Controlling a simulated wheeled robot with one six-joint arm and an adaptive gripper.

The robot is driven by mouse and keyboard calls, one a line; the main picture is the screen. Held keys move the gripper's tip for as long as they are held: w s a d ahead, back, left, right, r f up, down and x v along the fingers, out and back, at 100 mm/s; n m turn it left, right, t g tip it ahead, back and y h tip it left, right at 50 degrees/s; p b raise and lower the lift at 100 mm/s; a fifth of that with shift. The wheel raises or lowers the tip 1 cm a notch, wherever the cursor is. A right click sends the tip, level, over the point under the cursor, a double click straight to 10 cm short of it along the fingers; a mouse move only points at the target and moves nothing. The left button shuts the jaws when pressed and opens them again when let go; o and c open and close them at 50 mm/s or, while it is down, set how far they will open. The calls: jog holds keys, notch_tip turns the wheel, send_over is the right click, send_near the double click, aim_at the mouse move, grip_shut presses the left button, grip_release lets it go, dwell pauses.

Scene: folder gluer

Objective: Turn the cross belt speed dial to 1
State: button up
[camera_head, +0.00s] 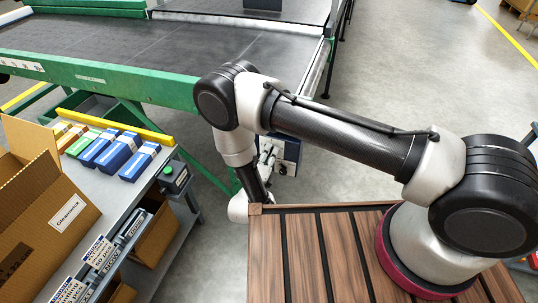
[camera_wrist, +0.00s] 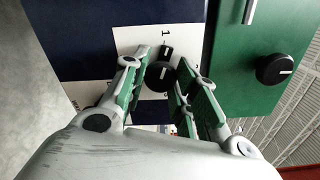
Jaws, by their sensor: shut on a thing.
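The cross belt speed dial (camera_wrist: 158,77) is a black round knob with a white mark, on a white plate (camera_wrist: 128,40) fixed to a dark blue panel in the wrist view. A printed 1 shows above the dial on the plate; other markings are partly hidden. My gripper (camera_wrist: 164,62) has its green-padded fingers on either side of the dial and is shut on it. The exact pointer setting is hard to read. In the head view the blue control box (camera_head: 291,150) is partly hidden behind my arm.
A green panel with another black knob (camera_wrist: 273,69) stands right of the dial in the wrist view. In the head view, a green-framed conveyor (camera_head: 130,78) is behind, and a grey bench (camera_head: 120,192) with small boxes and an open carton (camera_head: 45,215) is at left.

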jog(key=shift+n, duration=0.9)
jog(key=o, duration=1)
